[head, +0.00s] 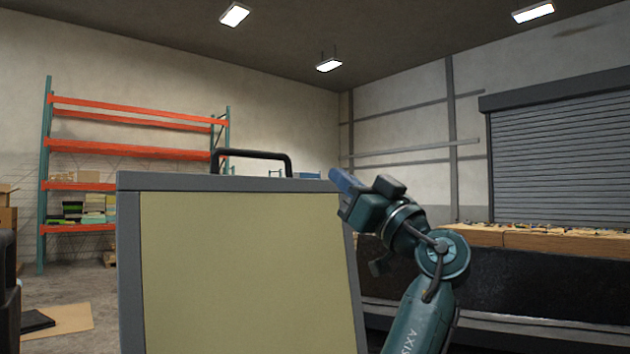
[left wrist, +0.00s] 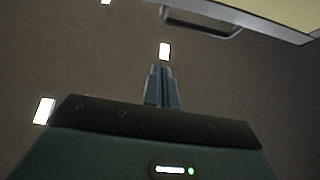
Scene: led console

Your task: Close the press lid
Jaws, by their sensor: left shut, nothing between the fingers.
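The press lid (head: 250,265) stands raised in front of me in the head view, a pale yellow panel in a grey frame. Its black handle (head: 252,153) is on the top edge. The lid's edge (left wrist: 270,18) and handle (left wrist: 205,27) also show at the top right of the left wrist view. My left gripper (head: 342,182) is at the lid's upper right corner, with blue fingers shut and empty. I cannot tell whether it touches the lid. Its fingers (left wrist: 161,86) point up toward the ceiling in the left wrist view. The press body under the lid is hidden. My right gripper is not seen.
An orange and teal shelf rack (head: 130,152) stands at the back left. A long bench (head: 540,238) with small items on it stands at the right, in front of a roller shutter (head: 560,160). The space above the lid is clear.

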